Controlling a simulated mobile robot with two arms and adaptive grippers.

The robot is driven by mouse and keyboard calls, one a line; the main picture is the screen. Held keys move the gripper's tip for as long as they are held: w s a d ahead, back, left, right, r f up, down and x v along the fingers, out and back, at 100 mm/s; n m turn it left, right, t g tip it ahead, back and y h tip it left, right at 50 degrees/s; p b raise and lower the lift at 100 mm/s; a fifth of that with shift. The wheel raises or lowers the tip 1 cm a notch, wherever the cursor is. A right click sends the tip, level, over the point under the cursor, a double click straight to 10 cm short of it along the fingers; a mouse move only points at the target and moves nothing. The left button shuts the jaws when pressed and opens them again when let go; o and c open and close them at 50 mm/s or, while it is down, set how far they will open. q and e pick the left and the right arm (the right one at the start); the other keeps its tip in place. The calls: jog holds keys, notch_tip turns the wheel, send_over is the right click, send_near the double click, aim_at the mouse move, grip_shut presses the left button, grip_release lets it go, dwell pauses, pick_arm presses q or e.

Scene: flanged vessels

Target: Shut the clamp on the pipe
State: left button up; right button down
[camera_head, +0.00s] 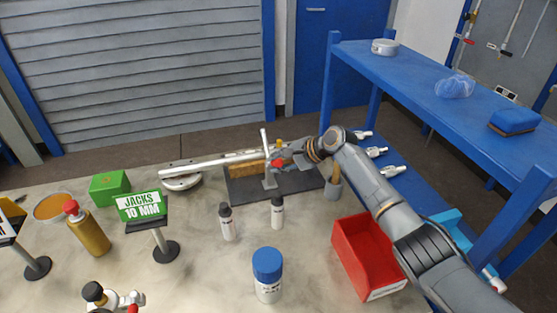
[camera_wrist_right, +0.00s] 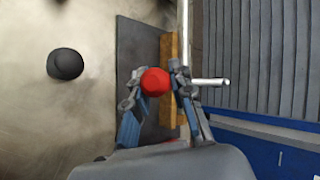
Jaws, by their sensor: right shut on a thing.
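The long silver pipe (camera_head: 210,162) lies above the bench, over a wooden block (camera_head: 243,168) on a dark mat (camera_head: 240,187). The metal clamp (camera_head: 268,177) stands at the pipe's right part, with an upright bar. Its red knob (camera_head: 277,163) also shows in the right wrist view (camera_wrist_right: 155,82). My right gripper (camera_head: 283,160) is shut on the red knob, one finger on each side (camera_wrist_right: 155,84). The pipe (camera_wrist_right: 184,25) runs beside the knob there, and a short rod (camera_wrist_right: 212,82) sticks out sideways. How far the clamp is closed is hard to tell. My left gripper is out of view.
Two small bottles (camera_head: 227,225) (camera_head: 277,215) stand in front of the mat. A blue-capped jar (camera_head: 267,280), a red bin (camera_head: 362,250) and a sign (camera_head: 141,206) stand nearer. A blue shelf (camera_head: 430,85) stands at right. Bare bench lies between the sign and the bottles.

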jog(key=shift+w+r+g, duration=0.4)
jog(key=shift+r+g, duration=0.05)
jog(key=shift+g, duration=0.05)
dwell(0.4)
jog(key=c, duration=1.1)
grip_release()
jog(key=shift+c, duration=0.2)
jog(key=shift+r, duration=0.1)
jog(key=v, duration=1.1)
jog(key=shift+r, duration=0.35)
jog(key=shift+s+d, duration=0.1)
jog(key=shift+d, duration=0.05)
